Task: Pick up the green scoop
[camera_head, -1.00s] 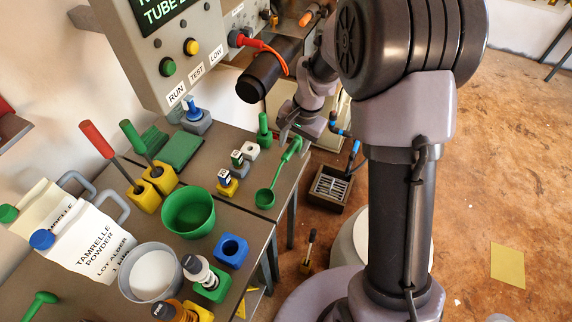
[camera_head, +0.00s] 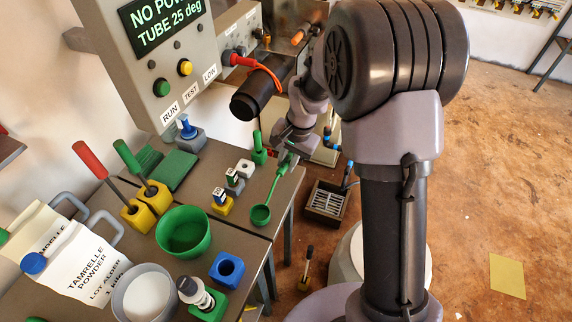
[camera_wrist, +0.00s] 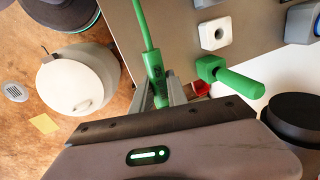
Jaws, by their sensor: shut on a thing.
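The green scoop (camera_head: 260,214) shows at the right edge of the grey table in the head view, its round bowl toward the bottom of the picture. My gripper (camera_head: 289,158) is at the far end of its handle, beside the table edge. In the wrist view, the scoop's green handle (camera_wrist: 147,35) runs up from between the fingers of my gripper (camera_wrist: 160,92), which are shut on its thick end. The bowl is outside the wrist view. I cannot tell whether the scoop is clear of the tabletop.
A green bowl (camera_head: 184,231), a blue block (camera_head: 227,270) and a yellow holder (camera_head: 221,205) stand near the scoop. A green-handled object (camera_head: 259,148) stands close to my gripper. A dark crate (camera_head: 326,200) is beyond the table edge. The control box (camera_head: 160,90) overhangs the table's back.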

